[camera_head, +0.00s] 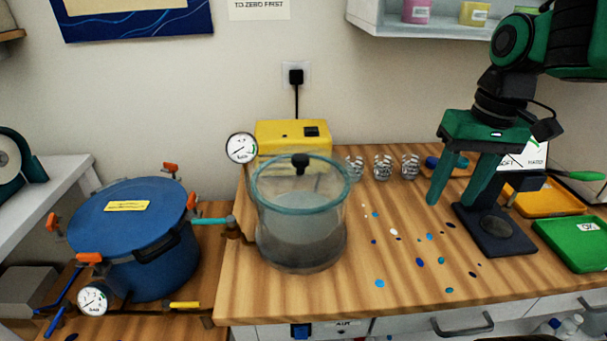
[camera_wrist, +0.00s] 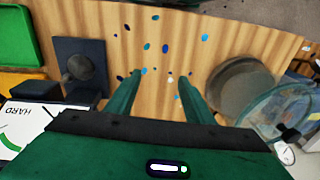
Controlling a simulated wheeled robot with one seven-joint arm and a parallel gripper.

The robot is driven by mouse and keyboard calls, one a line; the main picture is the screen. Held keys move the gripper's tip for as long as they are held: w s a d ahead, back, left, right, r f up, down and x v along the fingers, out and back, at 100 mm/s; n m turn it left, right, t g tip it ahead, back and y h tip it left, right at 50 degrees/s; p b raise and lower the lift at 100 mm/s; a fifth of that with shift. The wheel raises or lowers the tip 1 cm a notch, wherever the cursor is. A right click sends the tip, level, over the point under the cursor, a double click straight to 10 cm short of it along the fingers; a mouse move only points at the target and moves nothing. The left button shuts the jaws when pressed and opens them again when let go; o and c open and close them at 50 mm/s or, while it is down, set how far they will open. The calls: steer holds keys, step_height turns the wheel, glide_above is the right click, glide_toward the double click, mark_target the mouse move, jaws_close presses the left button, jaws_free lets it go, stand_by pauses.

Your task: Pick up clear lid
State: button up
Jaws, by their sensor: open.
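The clear lid (camera_head: 299,184) is a see-through disc with a teal rim and a black knob (camera_head: 301,160). It sits on top of a clear round chamber (camera_head: 302,240) in the middle of the head view. In the wrist view the lid (camera_wrist: 277,108) shows at the right, with the chamber (camera_wrist: 241,86) beside it. My green gripper (camera_head: 450,198) is open and empty above the table, to the right of the lid and apart from it. Its fingers (camera_wrist: 153,91) also show in the wrist view, with nothing between them.
A yellow pump (camera_head: 292,134) and a dial gauge (camera_head: 241,148) stand behind the chamber. A blue pot (camera_head: 135,235) is at the left. A dark stand (camera_head: 495,228), an orange tray (camera_head: 548,197) and a green tray (camera_head: 577,240) are at the right. Coloured drops dot the wooden table (camera_head: 300,295).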

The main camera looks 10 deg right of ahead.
steer(key=w+a+r+n, duration=0.6)
steer(key=w+a+r, duration=0.1)
steer(key=a, duration=0.4)
steer(key=n, duration=0.8)
glide_toward(300, 157)
steer(key=shift+w+d+f, duration=0.1)
steer(key=shift+w+f, duration=0.05)
steer(key=shift+f, duration=0.6)
steer(key=shift+w+d+f, duration=0.1)
steer(key=shift+w+f, duration=0.05)
steer(key=shift+f, duration=0.65)
steer(key=shift+a+f, duration=0.2)
steer(key=shift+f, duration=1.1)
steer(key=shift+a+f, duration=0.2)
steer(key=shift+f, duration=1.15)
jaws_close()
